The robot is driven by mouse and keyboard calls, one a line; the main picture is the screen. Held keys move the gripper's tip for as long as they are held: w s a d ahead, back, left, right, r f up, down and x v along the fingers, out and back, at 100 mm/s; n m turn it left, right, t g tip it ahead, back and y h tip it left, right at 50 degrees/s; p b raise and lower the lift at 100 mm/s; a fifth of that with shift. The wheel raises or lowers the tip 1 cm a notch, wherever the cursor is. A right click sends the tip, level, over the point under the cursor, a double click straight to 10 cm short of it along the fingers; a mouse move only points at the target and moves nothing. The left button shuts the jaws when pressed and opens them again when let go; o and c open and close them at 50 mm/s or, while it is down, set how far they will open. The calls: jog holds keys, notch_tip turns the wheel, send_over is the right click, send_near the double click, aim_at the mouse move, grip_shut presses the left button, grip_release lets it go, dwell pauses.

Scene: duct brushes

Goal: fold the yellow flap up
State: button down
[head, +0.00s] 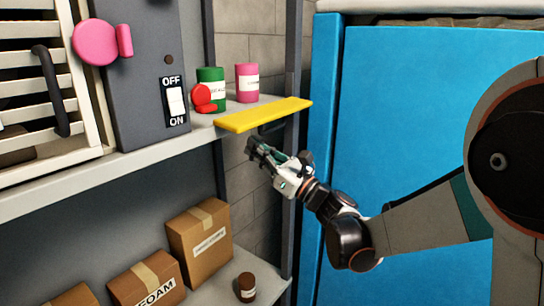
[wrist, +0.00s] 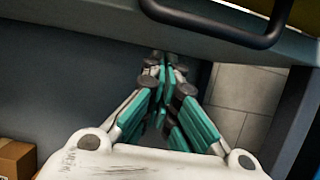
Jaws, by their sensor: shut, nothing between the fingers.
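The yellow flap (head: 264,114) lies about level along the front edge of the upper shelf, at its right end. A yellow patch, likely the flap's edge, shows at the top right corner of the wrist view (wrist: 306,14). My gripper (head: 252,147) is below and in front of the flap, apart from it. Its fingers are shut together with nothing between them, as the wrist view (wrist: 163,62) also shows. A dark bar handle (wrist: 222,34) hangs at the shelf edge, above the fingertips in the wrist view.
A green can (head: 211,88) and a pink can (head: 247,83) stand on the shelf behind the flap. A switch panel (head: 174,101) is to the left. Cardboard boxes (head: 200,240) and a brown jar (head: 246,287) sit on the lower shelf. A blue panel (head: 400,110) stands at right.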

jog(key=s+d+r, duration=0.1)
jog(key=s+d+p, duration=0.1)
jog(key=shift+d+r, duration=0.3)
jog(key=shift+r, duration=0.1)
jog(key=shift+s+d+r, duration=0.1)
